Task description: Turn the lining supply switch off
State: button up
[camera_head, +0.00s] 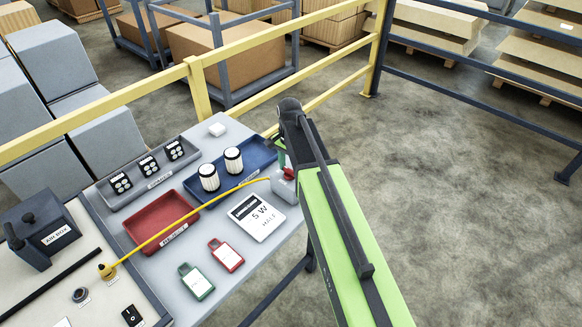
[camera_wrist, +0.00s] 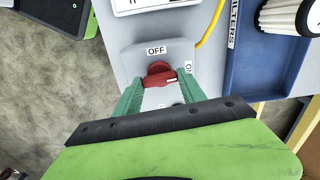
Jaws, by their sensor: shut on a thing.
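The lining supply switch is a red rotary knob (camera_wrist: 160,72) on a grey box (camera_wrist: 128,58), with an OFF label (camera_wrist: 156,50) above it and a partly hidden ON label (camera_wrist: 188,68) to its right. The knob's bar lies roughly crosswise in the wrist view, its right end near the ON label. My gripper (camera_wrist: 160,84) has its green fingers on both sides of the bar, shut on it. In the head view the red knob (camera_head: 288,173) shows at the table's right edge, beside my arm, which hides part of my gripper.
A yellow cable (camera_head: 190,215) runs from the box to a panel at left. A blue tray (camera_head: 262,153) with two filters (camera_head: 209,178) stands close by. A yellow rail (camera_head: 130,95) runs behind.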

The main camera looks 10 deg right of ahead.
jog(key=n, duration=0.4)
jog(key=shift+a, duration=0.1)
jog(key=n, duration=0.4)
jog(key=shift+n, duration=0.4)
jog(key=n, duration=0.4)
jog(key=shift+n, duration=2)
jog(key=o, duration=1.4)
